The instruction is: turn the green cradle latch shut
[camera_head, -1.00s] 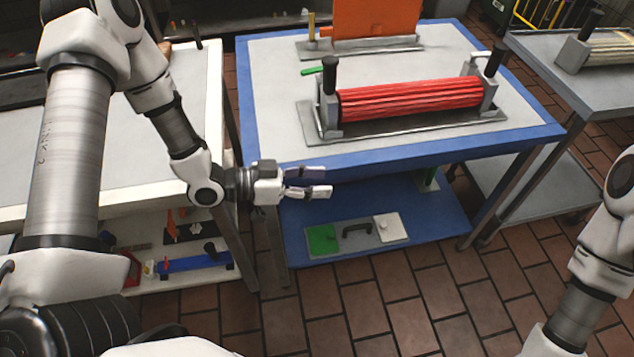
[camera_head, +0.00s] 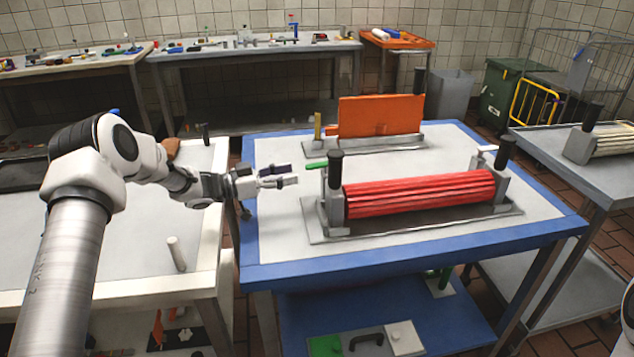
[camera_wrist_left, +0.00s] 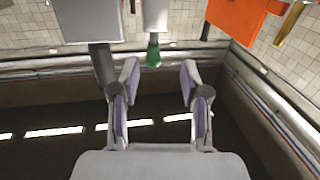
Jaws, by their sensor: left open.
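The green latch (camera_head: 317,165) is a short bar at the left end of the grey cradle (camera_head: 320,236), beside a black upright handle (camera_head: 335,171). The bar points left, out from the cradle. A red ribbed roller (camera_head: 420,193) lies in the cradle. My left gripper (camera_head: 284,176) is open and empty, left of the latch and apart from it. Its two spread fingers also show in the left wrist view (camera_wrist_left: 155,88). A small green piece (camera_wrist_left: 153,55) shows beyond them there; I cannot tell if it is the latch. My right gripper is out of view.
An orange panel (camera_head: 380,115) stands on a grey base behind the cradle, with a yellow post (camera_head: 318,126) at its left. The blue-edged table (camera_head: 420,250) has free room left of the cradle. A pale side table (camera_head: 110,240) stands at the left.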

